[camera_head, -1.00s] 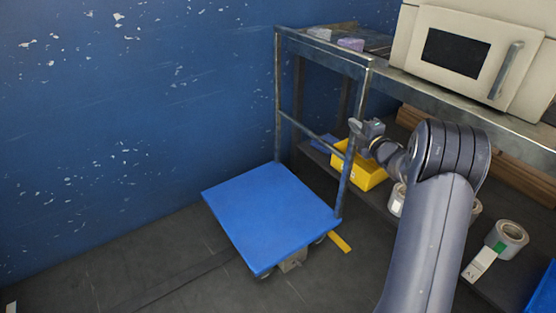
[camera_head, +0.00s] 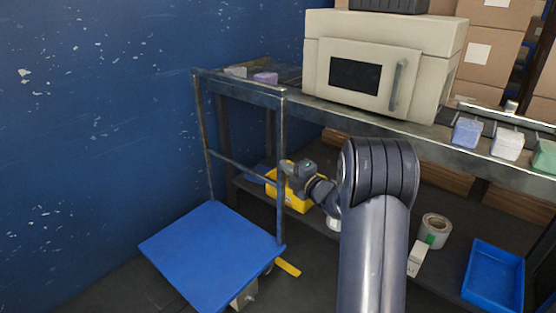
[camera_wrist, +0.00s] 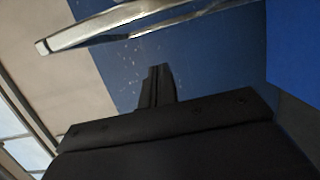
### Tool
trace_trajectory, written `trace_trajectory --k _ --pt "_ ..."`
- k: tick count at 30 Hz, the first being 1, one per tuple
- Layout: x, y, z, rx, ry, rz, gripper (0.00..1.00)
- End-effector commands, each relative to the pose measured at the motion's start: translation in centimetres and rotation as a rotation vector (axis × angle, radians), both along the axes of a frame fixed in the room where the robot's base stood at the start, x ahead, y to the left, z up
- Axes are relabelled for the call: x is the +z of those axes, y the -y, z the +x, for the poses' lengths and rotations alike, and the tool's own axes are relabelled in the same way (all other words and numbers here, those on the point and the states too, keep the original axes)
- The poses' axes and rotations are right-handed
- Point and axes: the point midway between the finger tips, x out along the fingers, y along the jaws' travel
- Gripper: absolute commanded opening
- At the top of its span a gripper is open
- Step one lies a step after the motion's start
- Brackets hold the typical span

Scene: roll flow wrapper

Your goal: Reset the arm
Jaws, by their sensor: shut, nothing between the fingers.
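My arm rises from the bottom of the head view and bends at a dark ribbed joint. My gripper (camera_head: 290,170) is at its far end, close to the cart's metal handle frame in the picture; I cannot tell whether they touch. In the wrist view the fingers (camera_wrist: 158,85) are together with nothing between them. A metal bar (camera_wrist: 130,25) crosses above them there, with blue wall behind.
A blue platform cart (camera_head: 212,252) stands at the lower left. A steel workbench (camera_head: 440,130) carries a beige machine (camera_head: 370,65) and several wrapped blocks. Below are a yellow bin (camera_head: 296,198), a tape roll (camera_head: 435,229) and a blue tray (camera_head: 494,275).

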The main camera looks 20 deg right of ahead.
Motion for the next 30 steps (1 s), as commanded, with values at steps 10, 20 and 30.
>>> trace_trajectory --k 10,20,30 --pt "0.0 0.8 -2.4 0.002 -0.001 -0.001 0.0" --pt "-0.1 0.7 -2.1 0.002 -0.001 -0.001 0.0" --pt "-0.3 -1.0 2.5 0.005 0.002 -0.002 0.0"
